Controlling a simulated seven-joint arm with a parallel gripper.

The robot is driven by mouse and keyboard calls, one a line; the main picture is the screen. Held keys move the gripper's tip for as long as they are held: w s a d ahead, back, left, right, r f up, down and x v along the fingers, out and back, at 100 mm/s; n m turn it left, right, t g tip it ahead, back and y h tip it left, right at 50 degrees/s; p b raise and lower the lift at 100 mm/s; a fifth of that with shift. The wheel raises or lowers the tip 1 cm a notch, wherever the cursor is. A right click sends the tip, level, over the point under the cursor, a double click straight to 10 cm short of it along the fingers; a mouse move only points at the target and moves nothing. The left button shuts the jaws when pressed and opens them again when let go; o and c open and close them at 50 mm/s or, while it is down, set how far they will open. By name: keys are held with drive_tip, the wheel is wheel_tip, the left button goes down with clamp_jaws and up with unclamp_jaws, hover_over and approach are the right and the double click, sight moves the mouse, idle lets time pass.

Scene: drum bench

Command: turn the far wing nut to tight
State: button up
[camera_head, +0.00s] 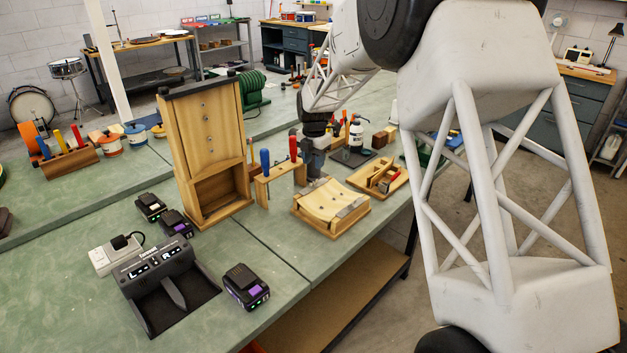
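A wooden cradle (326,216) with a curved pale top sits near the right edge of the green bench. A small grey metal piece (350,209) shows on its right side. I cannot make out the far wing nut; it is too small or hidden at the cradle's far side by my gripper. My gripper (314,181) points down at the cradle's far left edge. Its fingers are small and partly lost against the grey metal there, so I cannot tell whether they are open, shut or touching anything.
A tall wooden cabinet (208,152) and a wooden rack (273,181) with blue- and red-handled tools stand left of the cradle. A wooden tray (378,184) lies behind it to the right. A black charger (158,275) and battery packs (246,287) occupy the front left.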

sight(313, 183)
drive_tip(key=shift+w+n, duration=0.15)
drive_tip(key=shift+n, duration=0.25)
drive_tip(key=shift+f, duration=0.1)
drive_tip(key=shift+f, duration=3.75)
clamp_jaws()
